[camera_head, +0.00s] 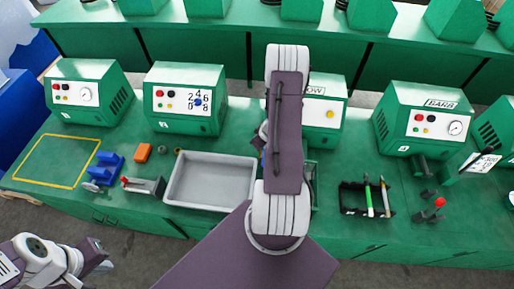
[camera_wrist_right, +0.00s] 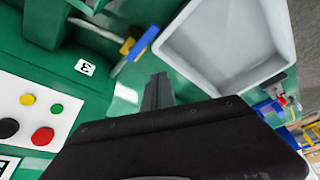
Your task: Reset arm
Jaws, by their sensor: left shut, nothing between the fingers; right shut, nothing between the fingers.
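My left gripper (camera_head: 97,259) is low at the left of the head view, in front of the green bench and over the floor. It is shut and empty, apart from everything on the bench. My right arm (camera_head: 286,130) rises through the middle of the head view and hides its own gripper there. In the right wrist view my right gripper (camera_wrist_right: 158,91) shows as dark grey fingers, shut with nothing between them. It is over the green bench, between a machine marked 3 (camera_wrist_right: 40,100) and the grey tray (camera_wrist_right: 176,56).
The green bench (camera_head: 135,212) carries several green machines, the grey tray (camera_head: 168,198), a yellow-outlined area (camera_head: 45,161), a blue fixture (camera_head: 104,170) and a black pen holder (camera_head: 350,198). In the wrist view a blue-and-yellow piece (camera_wrist_right: 143,42) lies near the right gripper. Floor is free in front.

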